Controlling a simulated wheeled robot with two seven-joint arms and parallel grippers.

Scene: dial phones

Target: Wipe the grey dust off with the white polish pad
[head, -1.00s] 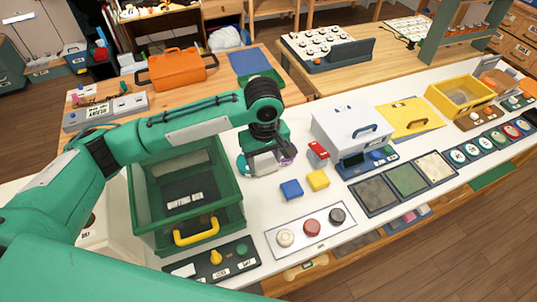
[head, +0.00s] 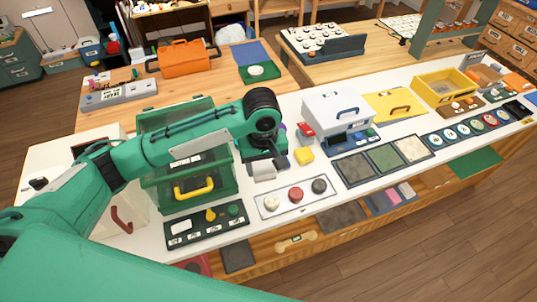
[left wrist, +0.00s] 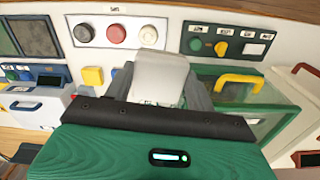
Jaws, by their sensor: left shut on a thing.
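My left gripper (head: 264,168) is shut on the white polish pad (head: 264,174), above the white counter, behind the three-button panel (head: 283,209). The left wrist view shows the pale pad (left wrist: 158,76) between the fingers of the gripper (left wrist: 160,98); its far end overlaps the lower edge of the button panel (left wrist: 103,41). I cannot tell whether the pad touches the counter. I cannot make out the grey dust for certain in either view. My right gripper is not in view.
A green bin with a yellow handle (head: 194,190) stands left of the gripper. A yellow block (head: 304,156) and a white box (head: 338,108) lie to the right, with three textured tiles (head: 384,158) beyond. A switch panel (head: 206,228) sits in front of the bin.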

